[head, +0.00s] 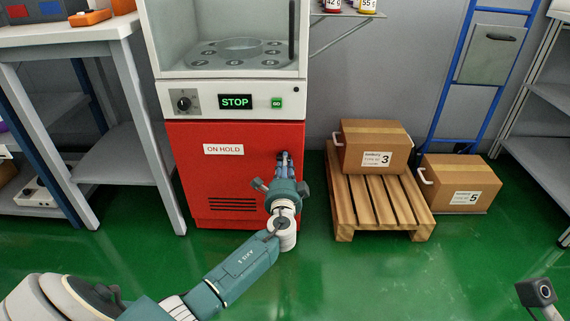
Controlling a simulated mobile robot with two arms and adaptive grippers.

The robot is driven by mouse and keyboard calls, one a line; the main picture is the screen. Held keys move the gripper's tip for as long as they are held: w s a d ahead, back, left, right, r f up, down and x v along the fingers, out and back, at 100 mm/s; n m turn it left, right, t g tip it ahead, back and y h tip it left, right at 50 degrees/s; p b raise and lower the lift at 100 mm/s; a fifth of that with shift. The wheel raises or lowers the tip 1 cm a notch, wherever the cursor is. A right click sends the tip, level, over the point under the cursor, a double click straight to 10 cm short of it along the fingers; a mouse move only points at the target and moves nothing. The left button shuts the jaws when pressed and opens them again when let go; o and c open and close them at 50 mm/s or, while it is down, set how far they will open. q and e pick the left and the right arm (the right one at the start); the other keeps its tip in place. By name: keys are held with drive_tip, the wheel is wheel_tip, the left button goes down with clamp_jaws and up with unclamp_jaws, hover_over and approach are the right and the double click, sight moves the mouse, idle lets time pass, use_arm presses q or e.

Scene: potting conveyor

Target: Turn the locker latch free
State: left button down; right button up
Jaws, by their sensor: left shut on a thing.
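The red locker (190,178) stands below a white machine cabinet and has a white "ON HOLD" label. My left gripper (284,160) reaches the upper right part of its front and is shut on the latch. The latch is mostly hidden behind the gripper, so I cannot tell how far it is turned. The red front looks closed. My right gripper does not show.
Above the locker is a panel with a knob (184,103) and a green "STOP" display (235,102). To the right, a wooden pallet (342,217) bears a carton (375,146); another carton (459,184) stands beside it. A workbench (60,34) is at left. Green floor in front is clear.

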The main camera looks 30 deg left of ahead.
use_arm(q)
drive_tip(key=c, duration=1.6)
unclamp_jaws()
drive_tip(key=v, duration=1.2)
drive_tip(key=shift+s, duration=0.1)
